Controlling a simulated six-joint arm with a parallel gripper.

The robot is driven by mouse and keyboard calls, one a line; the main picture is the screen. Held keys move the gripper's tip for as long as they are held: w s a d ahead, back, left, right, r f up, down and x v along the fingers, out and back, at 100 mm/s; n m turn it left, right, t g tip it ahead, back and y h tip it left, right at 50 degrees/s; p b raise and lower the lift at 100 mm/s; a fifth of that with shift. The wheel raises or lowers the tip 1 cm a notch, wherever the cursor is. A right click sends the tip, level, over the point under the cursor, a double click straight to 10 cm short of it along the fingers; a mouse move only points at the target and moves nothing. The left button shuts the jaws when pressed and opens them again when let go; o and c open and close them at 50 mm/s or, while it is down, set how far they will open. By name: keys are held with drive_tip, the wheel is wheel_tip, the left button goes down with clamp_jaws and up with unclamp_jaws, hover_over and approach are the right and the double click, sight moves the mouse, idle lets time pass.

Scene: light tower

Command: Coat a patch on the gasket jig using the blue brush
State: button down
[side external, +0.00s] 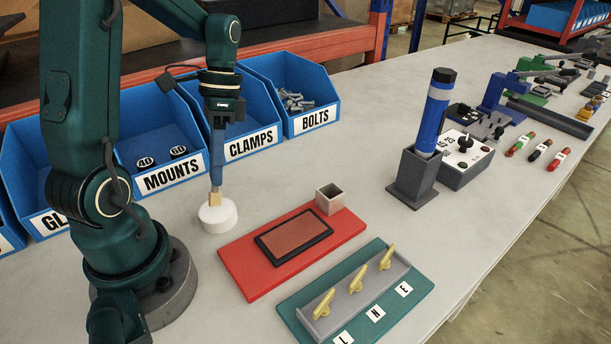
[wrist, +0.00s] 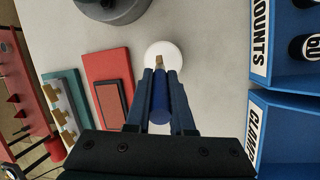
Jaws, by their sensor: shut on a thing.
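My gripper (side external: 219,118) points down and is shut on the blue brush (side external: 217,160). The brush hangs upright, with its tan tip at a round white pot (side external: 218,216); I cannot tell whether the tip is in the pot or just above it. In the wrist view, the brush (wrist: 160,105) lies between my fingers and its tip overlaps the white pot (wrist: 164,54). The gasket jig, a red plate (side external: 242,263) with a dark-framed brownish-red patch (side external: 294,235), lies to the right of the pot. A small grey square holder (side external: 330,198) stands at the plate's back corner, seemingly empty.
Blue bins (side external: 253,147) labelled MOUNTS, CLAMPS and BOLTS stand behind the pot. A teal board (side external: 415,289) with yellow keys lies in front of the red plate. A grey stand (side external: 413,177) with a blue cylinder is to the right. The table between is clear.

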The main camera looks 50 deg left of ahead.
drive_tip(key=shift+f, duration=0.45)
idle(0.4)
drive_tip(key=shift+r, duration=0.1)
idle(0.4)
drive_tip(key=shift+r, duration=3.4)
